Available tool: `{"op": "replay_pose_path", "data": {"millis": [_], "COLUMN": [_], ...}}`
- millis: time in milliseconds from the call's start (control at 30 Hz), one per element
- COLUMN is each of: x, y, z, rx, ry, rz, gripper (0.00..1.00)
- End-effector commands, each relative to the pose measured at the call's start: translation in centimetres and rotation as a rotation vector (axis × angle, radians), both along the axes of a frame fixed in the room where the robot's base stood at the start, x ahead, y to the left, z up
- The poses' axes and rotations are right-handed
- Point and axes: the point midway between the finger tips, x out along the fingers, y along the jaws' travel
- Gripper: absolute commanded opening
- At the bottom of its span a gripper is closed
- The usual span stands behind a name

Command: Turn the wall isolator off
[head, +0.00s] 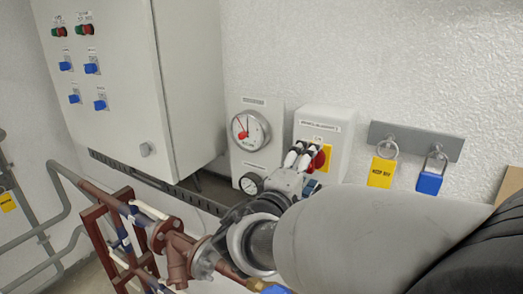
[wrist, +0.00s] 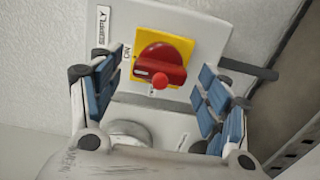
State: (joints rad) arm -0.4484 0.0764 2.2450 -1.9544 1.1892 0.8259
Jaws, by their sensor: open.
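The wall isolator (head: 335,132) is a white box on the wall. In the wrist view its red rotary knob (wrist: 162,62) sits on a yellow square plate (wrist: 183,45), with an ON label to the left of the knob. In the head view the knob (head: 320,160) is partly hidden by my gripper (head: 302,157). In the wrist view my gripper (wrist: 161,68) is open, its blue-padded fingers on either side of the knob with gaps showing. I cannot tell whether the fingertips reach the knob's depth.
A gauge panel (head: 242,160) with a red-needle dial is left of the isolator. A grey cabinet (head: 115,110) with buttons and blue switches is farther left. Yellow (head: 381,173) and blue (head: 430,182) padlocks hang from a bracket at right. Brown pipework (head: 178,255) stands lower left.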

Motion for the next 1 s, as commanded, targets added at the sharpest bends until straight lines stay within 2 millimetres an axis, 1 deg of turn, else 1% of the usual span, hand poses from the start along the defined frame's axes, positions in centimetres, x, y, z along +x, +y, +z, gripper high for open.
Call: {"op": "replay_pose_path", "data": {"millis": [267, 300, 900, 933, 1000], "x": [0.17, 0.16, 0.14, 0.14, 0.14], "y": [-0.14, -0.13, -0.12, -0.12, -0.12], "z": [0.00, 0.00, -0.01, -0.01, -0.01], "rx": [0.000, 0.000, 0.000, 0.000, 0.000], "ry": [0.000, 0.000, 0.000, 0.000, 0.000], "rz": [-0.001, -0.001, -0.001, -0.001, -0.001], "gripper": [0.70, 0.69, 0.29, 0.27, 0.26]}}
